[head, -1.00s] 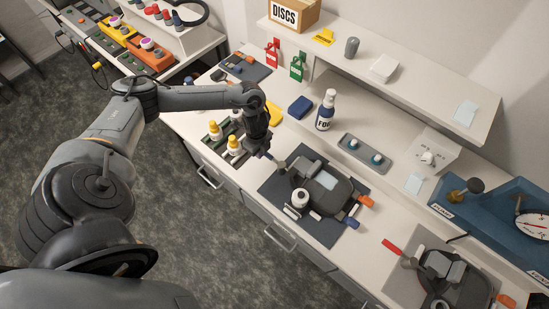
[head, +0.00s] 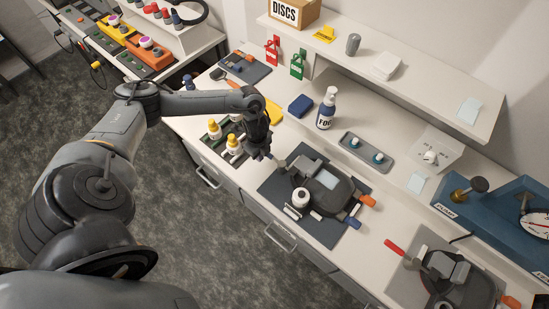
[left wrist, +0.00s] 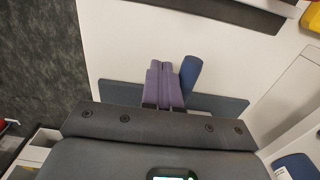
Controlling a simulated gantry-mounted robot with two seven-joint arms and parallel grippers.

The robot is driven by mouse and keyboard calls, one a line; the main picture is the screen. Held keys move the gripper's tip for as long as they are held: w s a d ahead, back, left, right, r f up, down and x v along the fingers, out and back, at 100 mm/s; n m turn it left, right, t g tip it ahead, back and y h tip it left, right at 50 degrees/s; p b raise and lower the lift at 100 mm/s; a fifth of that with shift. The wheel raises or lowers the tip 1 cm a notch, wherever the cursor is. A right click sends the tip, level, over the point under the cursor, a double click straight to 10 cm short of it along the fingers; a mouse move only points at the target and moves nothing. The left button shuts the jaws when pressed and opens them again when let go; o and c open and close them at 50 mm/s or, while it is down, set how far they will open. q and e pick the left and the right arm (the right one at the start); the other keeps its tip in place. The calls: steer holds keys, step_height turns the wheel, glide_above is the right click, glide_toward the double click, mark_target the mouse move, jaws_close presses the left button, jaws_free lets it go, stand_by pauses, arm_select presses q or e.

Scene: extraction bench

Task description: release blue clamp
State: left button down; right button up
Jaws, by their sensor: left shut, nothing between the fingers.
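The grey-black device (head: 322,185) lies on a dark mat (head: 318,238). A short lever (head: 280,163) juts from its left side, close to my left gripper (head: 262,155). In the left wrist view a blue handle (left wrist: 191,72) stands just right of the purple-grey fingers (left wrist: 164,85), which are shut with nothing between them. The handle is beside the fingers; whether it touches them I cannot tell. A dark blue tip (head: 352,222) and an orange tip (head: 367,200) stick out at the device's right end. My right gripper is not in view.
Yellow-capped bottles (head: 233,144) stand in a rack left of the gripper. A second device with a red handle (head: 393,248) lies at the right.

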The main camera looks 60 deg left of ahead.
arm_select(q)
steer(key=shift+f, duration=0.3)
steer(key=shift+w, duration=0.15)
